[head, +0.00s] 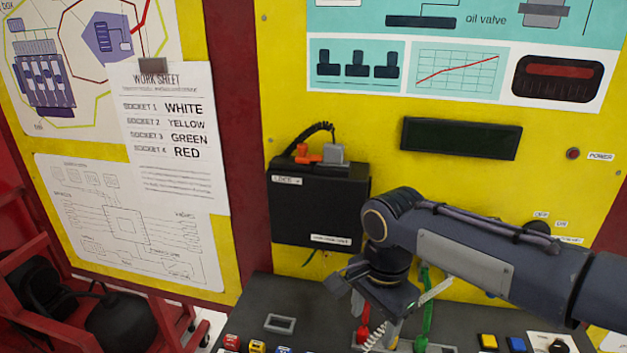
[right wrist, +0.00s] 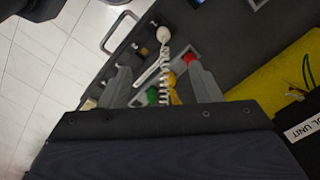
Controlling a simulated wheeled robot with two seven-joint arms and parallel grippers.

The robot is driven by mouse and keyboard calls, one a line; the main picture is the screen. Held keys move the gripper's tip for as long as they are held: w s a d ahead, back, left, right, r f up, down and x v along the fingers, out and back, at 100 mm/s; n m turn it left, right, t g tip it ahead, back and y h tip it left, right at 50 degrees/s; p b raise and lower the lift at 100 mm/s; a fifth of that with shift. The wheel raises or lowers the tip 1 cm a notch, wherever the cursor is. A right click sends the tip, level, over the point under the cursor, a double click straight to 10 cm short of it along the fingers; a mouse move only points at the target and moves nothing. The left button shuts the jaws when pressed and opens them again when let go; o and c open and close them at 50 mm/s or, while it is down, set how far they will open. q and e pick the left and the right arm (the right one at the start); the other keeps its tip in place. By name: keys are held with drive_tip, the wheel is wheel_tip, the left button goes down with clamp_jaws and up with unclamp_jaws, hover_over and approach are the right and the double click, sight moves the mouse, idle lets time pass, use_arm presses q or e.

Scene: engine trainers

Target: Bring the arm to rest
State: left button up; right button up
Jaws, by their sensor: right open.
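My right arm (head: 470,255) reaches in from the right across the front of the yellow panel. My right gripper (head: 385,308) points down over the black console top and is open. In the right wrist view its two fingers (right wrist: 163,82) stand apart, with a coiled white cord and coloured plugs showing between and beyond them. A white plug end (right wrist: 163,33), a yellow plug (right wrist: 171,78) and a green plug (right wrist: 152,96) show there. Whether the fingers touch any of them I cannot tell. My left gripper is not in view.
A black control unit (head: 317,210) with an orange connector (head: 307,153) is mounted on the yellow panel. Coloured buttons (head: 257,346) line the console's front. The worksheet (head: 172,135) hangs at left. A red cart (head: 60,300) stands at lower left.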

drive_tip(key=s+d+f+n+t+y, duration=0.1)
drive_tip(key=s+d+f+n+t, duration=0.1)
drive_tip(key=s+d+n, duration=0.2)
drive_tip(key=s+d+f+n+t+y, duration=0.2)
drive_tip(key=s+n, duration=0.4)
drive_tip(key=s, duration=0.5)
drive_tip(key=shift+s+d+f+t, duration=0.3)
drive_tip(key=shift+d+t, duration=0.4)
drive_tip(key=shift+d, duration=0.4)
